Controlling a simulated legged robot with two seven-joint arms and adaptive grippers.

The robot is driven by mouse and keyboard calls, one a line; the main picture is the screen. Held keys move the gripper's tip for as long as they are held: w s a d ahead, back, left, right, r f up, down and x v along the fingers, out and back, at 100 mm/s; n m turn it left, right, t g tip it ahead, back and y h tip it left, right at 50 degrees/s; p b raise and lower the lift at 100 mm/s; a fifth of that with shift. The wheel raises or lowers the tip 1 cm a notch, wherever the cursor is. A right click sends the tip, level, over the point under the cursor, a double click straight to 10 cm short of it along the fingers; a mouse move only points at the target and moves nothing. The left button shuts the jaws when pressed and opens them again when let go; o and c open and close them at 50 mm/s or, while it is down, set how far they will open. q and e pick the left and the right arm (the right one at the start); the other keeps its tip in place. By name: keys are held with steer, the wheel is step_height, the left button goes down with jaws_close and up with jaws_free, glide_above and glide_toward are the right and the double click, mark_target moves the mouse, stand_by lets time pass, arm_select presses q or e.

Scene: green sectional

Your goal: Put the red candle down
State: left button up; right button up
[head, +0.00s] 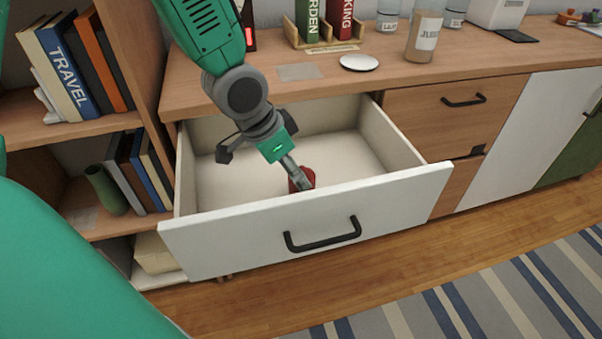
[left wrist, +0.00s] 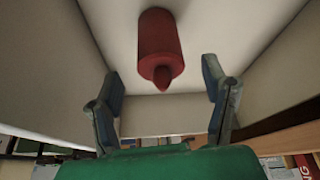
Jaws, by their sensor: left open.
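The red candle (head: 308,176) is inside the open drawer, close to the inner side of its white front (head: 250,227). In the left wrist view the candle (left wrist: 160,40) shows as a red cylinder with its pointed tip toward my gripper. My left gripper (head: 297,178) reaches down into the drawer at the candle. Its two fingers (left wrist: 161,75) are spread apart, with the candle's tip between them and a gap on each side. The gripper partly hides the candle in the head view. I cannot tell exactly how its base meets the drawer floor. My right gripper is not in view.
The rest of the drawer floor (head: 225,180) is bare. The wooden counter (head: 310,90) above holds a white disc (head: 359,62), a jar (head: 424,36) and a book stand (head: 325,44). A bookshelf (head: 85,128) stands close on the left. A striped rug (head: 500,300) lies in front.

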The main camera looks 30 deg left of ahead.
arm_select(q)
steer(key=shift+p+v, duration=0.75)
steer(key=shift+v, duration=1.6)
